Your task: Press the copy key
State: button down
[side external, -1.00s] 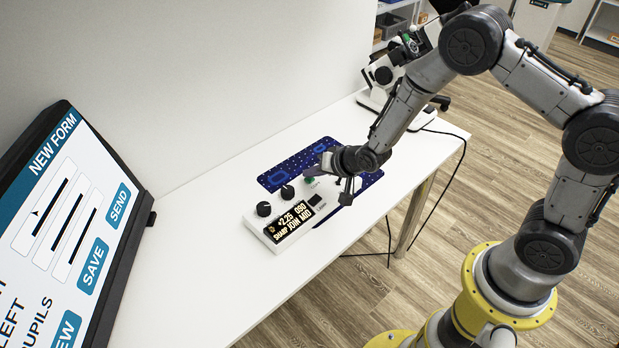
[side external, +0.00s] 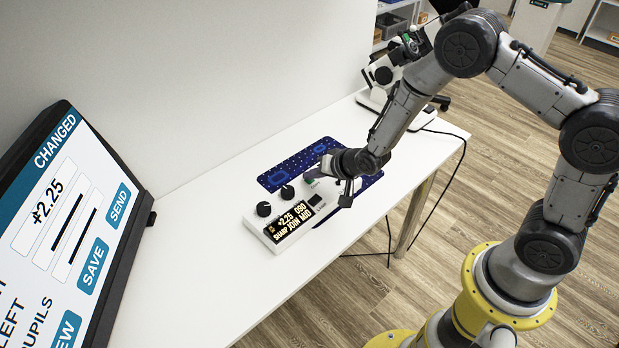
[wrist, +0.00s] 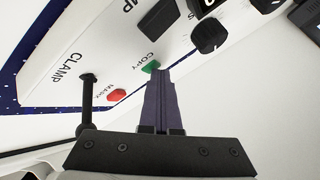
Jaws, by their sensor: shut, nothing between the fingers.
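The green copy key (wrist: 150,67) is beside the word COPY on a white console (side external: 265,222). The key also shows in the side view (side external: 310,182), partly covered by my gripper. My gripper (wrist: 158,72) is shut and empty, its fingertips at the key's near edge in the wrist view. They look to be on or against the key, but I cannot tell how far it is pressed.
A red key (wrist: 116,95) marked MASK and a dark lever (wrist: 87,100) by the word CLAMP are close to my fingers. Black knobs (side external: 264,209) are at the console's left. A white-and-black instrument (side external: 382,78) stands at the back. The table's front left is clear.

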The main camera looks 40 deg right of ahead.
aim_at(312, 184)
jog(key=shift+r, duration=0.95)
jog(key=shift+r, duration=2.5)
